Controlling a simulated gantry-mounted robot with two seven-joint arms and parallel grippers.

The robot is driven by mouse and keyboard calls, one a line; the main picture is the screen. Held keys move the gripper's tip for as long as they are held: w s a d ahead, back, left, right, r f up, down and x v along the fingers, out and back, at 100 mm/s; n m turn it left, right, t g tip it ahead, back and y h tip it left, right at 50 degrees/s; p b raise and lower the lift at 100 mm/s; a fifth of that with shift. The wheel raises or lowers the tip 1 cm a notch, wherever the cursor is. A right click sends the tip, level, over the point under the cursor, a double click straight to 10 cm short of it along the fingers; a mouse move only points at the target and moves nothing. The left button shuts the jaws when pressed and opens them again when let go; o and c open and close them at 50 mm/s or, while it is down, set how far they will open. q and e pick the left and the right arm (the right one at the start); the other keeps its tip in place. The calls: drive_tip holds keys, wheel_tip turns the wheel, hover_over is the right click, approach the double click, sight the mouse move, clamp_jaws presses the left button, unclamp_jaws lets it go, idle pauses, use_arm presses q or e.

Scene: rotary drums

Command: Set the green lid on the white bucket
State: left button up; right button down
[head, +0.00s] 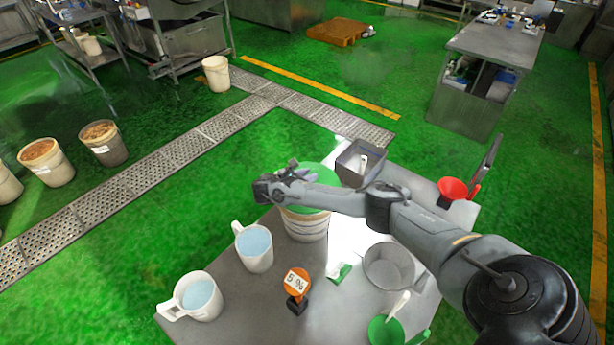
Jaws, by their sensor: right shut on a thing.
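The green lid (322,175) is at the bucket's top in the head view, partly hidden behind my right gripper and wrist. The white bucket (306,228) stands upright on the table's back edge, directly below the lid. I cannot tell whether the lid touches the bucket's rim or is held just above it. My right gripper (294,172) reaches in from the right and is shut on the green lid. Its fingertips are small and partly hidden. My left gripper is not in view.
Two white jugs with pale blue liquid (254,244) (197,296) stand on the table (247,316) at left.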

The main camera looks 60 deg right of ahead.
idle(0.4)
drive_tip(key=shift+p, duration=0.4)
idle(1.0)
drive_tip(key=shift+f, duration=0.3)
idle(0.4)
drive_tip(key=shift+f+b, duration=0.7)
drive_tip(key=shift+f, duration=0.2)
drive_tip(key=c, duration=0.8)
unclamp_jaws()
